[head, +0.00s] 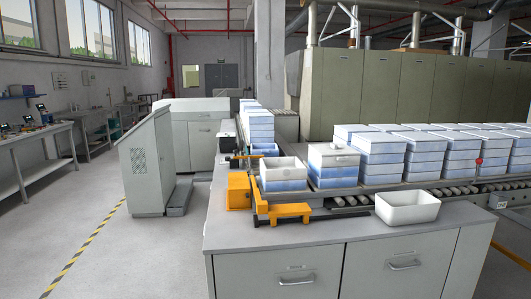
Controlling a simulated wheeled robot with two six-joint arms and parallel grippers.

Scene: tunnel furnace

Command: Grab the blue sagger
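Several blue-and-white saggers stand by the cabinet-top counter. The nearest one (284,184) is an open box, white above and blue below, beside the orange device. A bluer open sagger (265,150) sits just behind it, partly hidden. A stack of saggers (333,168) stands to the right, with a small pale item on its top. Neither of my grippers shows in the head view.
An orange device (239,191) and a low orange bracket (285,212) sit on the grey counter (340,234). A white tub (407,207) rests at its right. Rows of stacked saggers (382,157) line the roller conveyor (440,192). The floor at left is open.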

